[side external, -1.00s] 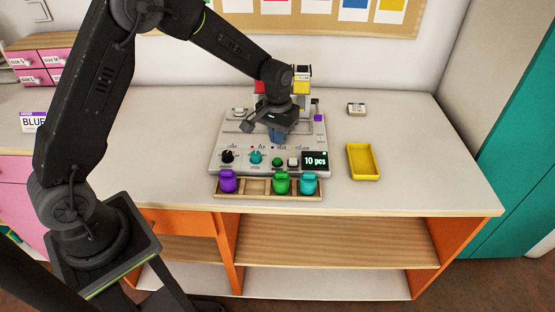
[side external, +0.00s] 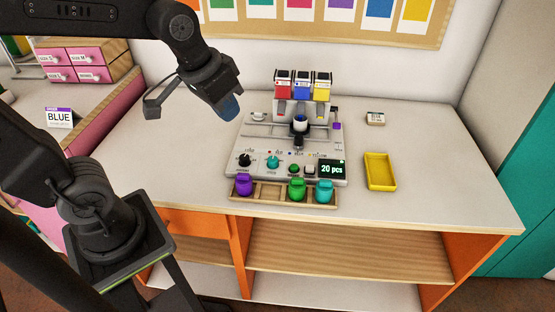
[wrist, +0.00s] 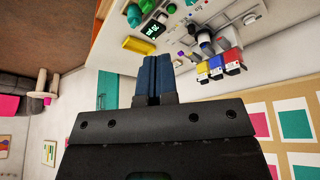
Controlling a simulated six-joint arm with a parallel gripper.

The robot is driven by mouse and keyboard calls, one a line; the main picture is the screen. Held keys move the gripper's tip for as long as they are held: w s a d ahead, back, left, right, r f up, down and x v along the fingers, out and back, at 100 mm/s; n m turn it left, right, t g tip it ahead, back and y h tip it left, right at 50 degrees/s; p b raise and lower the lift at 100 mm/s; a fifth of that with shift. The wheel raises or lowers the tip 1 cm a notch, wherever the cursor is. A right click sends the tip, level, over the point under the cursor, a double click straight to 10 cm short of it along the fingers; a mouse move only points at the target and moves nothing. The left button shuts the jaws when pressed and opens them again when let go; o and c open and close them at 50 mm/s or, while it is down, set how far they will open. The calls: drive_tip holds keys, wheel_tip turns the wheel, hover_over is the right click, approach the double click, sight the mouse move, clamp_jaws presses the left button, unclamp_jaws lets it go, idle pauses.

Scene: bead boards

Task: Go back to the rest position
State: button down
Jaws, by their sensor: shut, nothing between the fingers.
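My gripper (side external: 229,106) is in the air above the table, to the left of the bead machine (side external: 262,148) in the side view. Its blue fingers are together with nothing between them. In the wrist view the closed fingers of my gripper (wrist: 154,78) point up the picture. The machine carries red, blue and yellow hoppers (side external: 303,88), knobs and a display (side external: 332,169) reading "20 pcs".
A wooden rack (side external: 267,190) in front of the machine holds purple, green and teal jars. A yellow tray (side external: 380,171) and a small labelled block (side external: 375,118) lie to the right. A "BLUE" sign (side external: 60,118) and pink drawers (side external: 88,68) stand at left.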

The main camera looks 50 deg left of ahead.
drive_tip(key=s+t, duration=0.1)
drive_tip(key=s, duration=0.5)
drive_tip(key=shift+s+d+m, duration=0.25)
drive_tip(key=shift+s+m, duration=0.05)
